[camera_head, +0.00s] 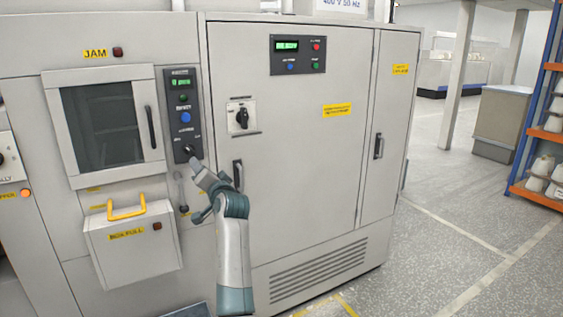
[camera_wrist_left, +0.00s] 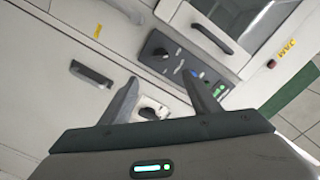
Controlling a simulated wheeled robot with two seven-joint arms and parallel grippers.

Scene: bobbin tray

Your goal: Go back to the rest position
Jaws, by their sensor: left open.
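My left gripper (camera_head: 200,190) is in front of the machine, with one finger just below the black knob (camera_head: 188,150) of the narrow control panel (camera_head: 182,100) in the head view. In the left wrist view my left gripper (camera_wrist_left: 163,92) has its two dark fingers wide apart with nothing held between them. There the panel knob (camera_wrist_left: 158,53) shows beyond the fingers, apart from them. A black rotary switch (camera_wrist_left: 150,110) on a white plate shows between the finger bases, farther back. My right gripper is not in view.
A windowed door (camera_head: 105,124) and a box with a yellow handle (camera_head: 126,213) stand left of my arm. A tall grey cabinet (camera_head: 300,160) with a black door handle (camera_head: 238,175) is behind and right of it. Open floor (camera_head: 450,230) lies at the right, before an orange shelf rack (camera_head: 540,135).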

